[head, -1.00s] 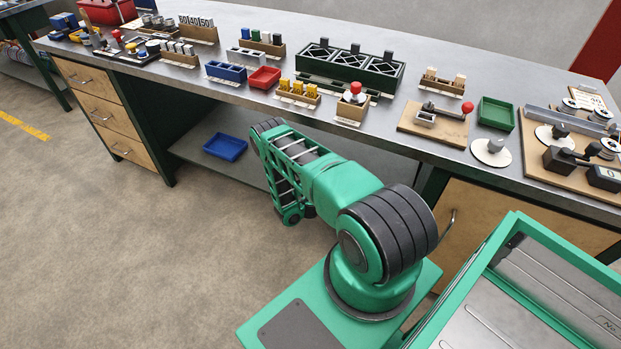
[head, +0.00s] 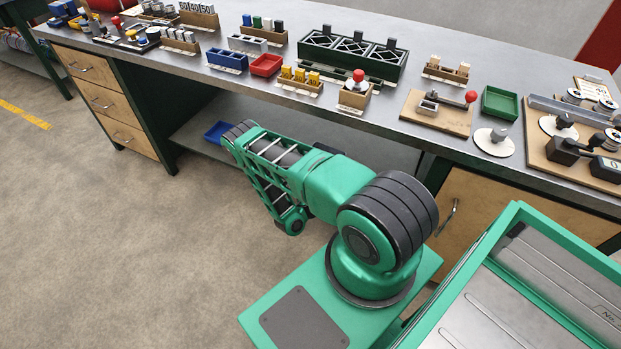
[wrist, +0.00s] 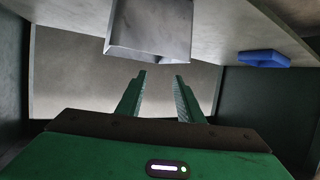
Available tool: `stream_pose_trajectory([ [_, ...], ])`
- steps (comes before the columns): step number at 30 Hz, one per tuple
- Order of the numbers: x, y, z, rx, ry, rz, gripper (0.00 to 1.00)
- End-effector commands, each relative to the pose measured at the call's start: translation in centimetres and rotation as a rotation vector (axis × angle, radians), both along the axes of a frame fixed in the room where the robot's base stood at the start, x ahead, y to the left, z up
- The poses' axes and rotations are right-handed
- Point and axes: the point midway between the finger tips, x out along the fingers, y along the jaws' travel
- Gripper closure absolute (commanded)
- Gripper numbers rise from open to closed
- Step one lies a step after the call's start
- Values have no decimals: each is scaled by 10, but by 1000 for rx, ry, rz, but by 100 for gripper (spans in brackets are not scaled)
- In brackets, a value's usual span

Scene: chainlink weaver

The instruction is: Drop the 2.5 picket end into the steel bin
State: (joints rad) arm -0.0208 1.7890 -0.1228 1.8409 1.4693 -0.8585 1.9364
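My gripper (wrist: 162,75) shows in the wrist view with its two green fingers apart. Nothing shows between them. A grey metal box (wrist: 150,35), which looks like the steel bin, is just beyond the fingertips at the top of that view; its inside cannot be made out clearly. In the head view my arm reaches down beside the lower shelf, and my gripper and the bin are hidden. I cannot pick out the 2.5 picket end in either view.
A blue tray (head: 215,132) lies on the lower shelf, partly behind my arm, and shows in the wrist view (wrist: 263,58). The bench top holds a green rack (head: 353,60), yellow pieces (head: 300,76), a red tray (head: 266,65) and a green tray (head: 500,103). Drawers (head: 105,95) stand left.

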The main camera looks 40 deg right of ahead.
Motion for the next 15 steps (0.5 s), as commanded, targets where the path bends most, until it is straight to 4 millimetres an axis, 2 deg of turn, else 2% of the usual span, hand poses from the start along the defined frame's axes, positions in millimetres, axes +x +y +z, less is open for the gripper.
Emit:
stream_pose_trajectory([
  [6, -16, 17, 7, -1, 3, 4, 66],
  [15, -27, 27, 14, -1, 1, 2, 66],
])
